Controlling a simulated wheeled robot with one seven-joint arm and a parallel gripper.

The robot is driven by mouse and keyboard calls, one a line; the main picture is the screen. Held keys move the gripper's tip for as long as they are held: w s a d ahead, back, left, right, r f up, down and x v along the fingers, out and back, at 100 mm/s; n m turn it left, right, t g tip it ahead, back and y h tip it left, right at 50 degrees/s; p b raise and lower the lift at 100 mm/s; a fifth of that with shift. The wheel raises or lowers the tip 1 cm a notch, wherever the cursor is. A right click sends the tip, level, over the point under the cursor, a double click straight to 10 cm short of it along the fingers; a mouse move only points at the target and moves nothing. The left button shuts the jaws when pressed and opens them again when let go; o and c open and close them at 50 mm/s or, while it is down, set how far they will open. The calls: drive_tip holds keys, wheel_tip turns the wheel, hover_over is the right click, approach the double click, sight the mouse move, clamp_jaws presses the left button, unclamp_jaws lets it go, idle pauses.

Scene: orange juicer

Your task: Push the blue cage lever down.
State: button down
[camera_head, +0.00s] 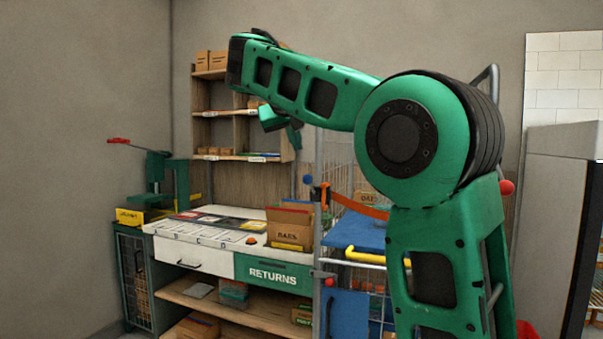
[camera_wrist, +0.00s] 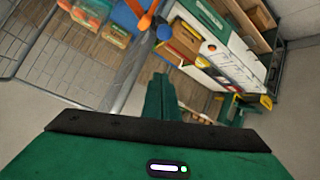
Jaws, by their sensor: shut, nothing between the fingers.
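A blue ball knob (camera_head: 308,180) stands at the near-left upper corner of the wire cage (camera_head: 340,150), beside an orange bracket (camera_head: 323,195). In the wrist view the blue knob (camera_wrist: 165,32) is near the top, close to an orange bar (camera_wrist: 145,20). My gripper (camera_head: 298,135) is in the air above and slightly left of the knob in the head view, partly hidden by its own hand. In the wrist view my gripper (camera_wrist: 161,80) is shut and empty, with its tips apart from the knob in the picture. The lever's shaft is hard to make out.
A worktop (camera_head: 195,225) with a cardboard box (camera_head: 290,228) and a RETURNS drawer (camera_head: 273,275) stands left of the cage. A blue panel (camera_head: 358,232) and yellow bar (camera_head: 364,256) are on the cage. Shelves (camera_head: 240,135) stand behind. My arm covers the cage's right side.

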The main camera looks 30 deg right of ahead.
hover_over(311, 186)
drive_tip(key=w+a, duration=0.1)
drive_tip(key=a, duration=0.1)
wheel_tip(311, 186, down, 7)
drive_tip(key=shift+s+a+f, duration=0.3)
drive_tip(key=shift+s+f, duration=0.15)
drive_tip(key=shift+s, duration=0.15)
drive_tip(key=shift+a, duration=0.2)
